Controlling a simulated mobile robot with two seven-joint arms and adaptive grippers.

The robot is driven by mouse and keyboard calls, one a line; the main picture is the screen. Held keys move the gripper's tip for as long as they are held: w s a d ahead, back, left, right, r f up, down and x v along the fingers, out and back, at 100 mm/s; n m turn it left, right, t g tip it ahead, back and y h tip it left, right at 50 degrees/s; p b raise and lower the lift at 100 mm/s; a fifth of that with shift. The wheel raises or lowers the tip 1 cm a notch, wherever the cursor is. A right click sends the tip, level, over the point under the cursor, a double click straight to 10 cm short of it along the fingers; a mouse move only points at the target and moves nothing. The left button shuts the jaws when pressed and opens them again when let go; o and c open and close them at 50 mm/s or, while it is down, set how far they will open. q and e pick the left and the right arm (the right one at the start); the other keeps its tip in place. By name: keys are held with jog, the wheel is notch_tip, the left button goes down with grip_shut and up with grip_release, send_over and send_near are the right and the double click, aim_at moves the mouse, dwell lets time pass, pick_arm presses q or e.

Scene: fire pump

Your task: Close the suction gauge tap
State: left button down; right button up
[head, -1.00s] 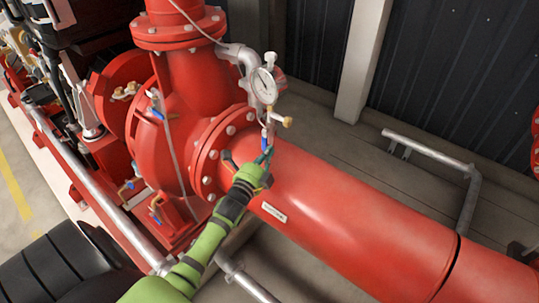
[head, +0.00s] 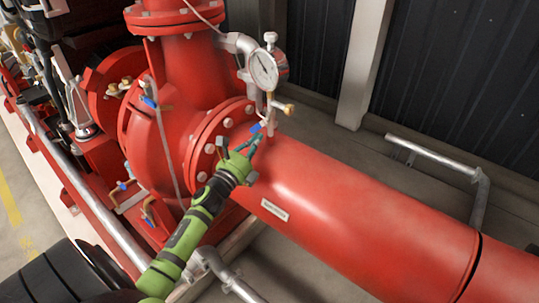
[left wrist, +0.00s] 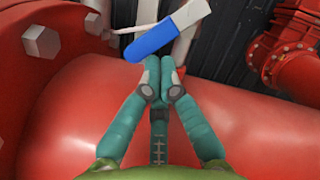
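The suction gauge tap's blue lever (head: 256,128) sits on the thin upright pipe under the round white gauge (head: 263,69), above the large red pipe. In the left wrist view the blue lever (left wrist: 152,41) lies slanted across the view, with its silver end up at the right. My left gripper (head: 257,144) is just below the lever in the head view. In the left wrist view its teal fingers (left wrist: 160,74) are together at the tips, with nothing seen between them. The tips are close under the lever; whether they touch it is unclear. My right gripper is not in view.
A bolted red flange (head: 208,145) stands left of my left gripper. The large red suction pipe (head: 350,210) runs below it to the lower right. A brass fitting (head: 284,107) juts out under the gauge. Other blue-handled valves (head: 123,186) are at the lower left.

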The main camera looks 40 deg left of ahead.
aim_at(252, 128)
pick_arm(q)
jog(key=m+b, duration=0.1)
jog(key=m, duration=0.1)
jog(key=a+m+h+b, duration=0.1)
jog(key=m+b, duration=0.1)
jog(key=a+r+m+b, duration=0.1)
jog(key=m+b, duration=0.1)
jog(key=shift+w+a+m+t+h, duration=0.1)
jog(key=shift+a+m+t+h, duration=0.2)
jog(key=shift+h, duration=0.1)
jog(key=shift+a+r+m+b, duration=0.1)
jog(key=shift+r+m+b, duration=0.25)
jog(key=shift+m, duration=0.15)
jog(key=v, duration=1.2)
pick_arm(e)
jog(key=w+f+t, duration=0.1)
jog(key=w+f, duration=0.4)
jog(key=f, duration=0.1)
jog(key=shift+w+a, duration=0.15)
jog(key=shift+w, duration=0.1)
pick_arm(q)
jog(key=shift+a, duration=0.1)
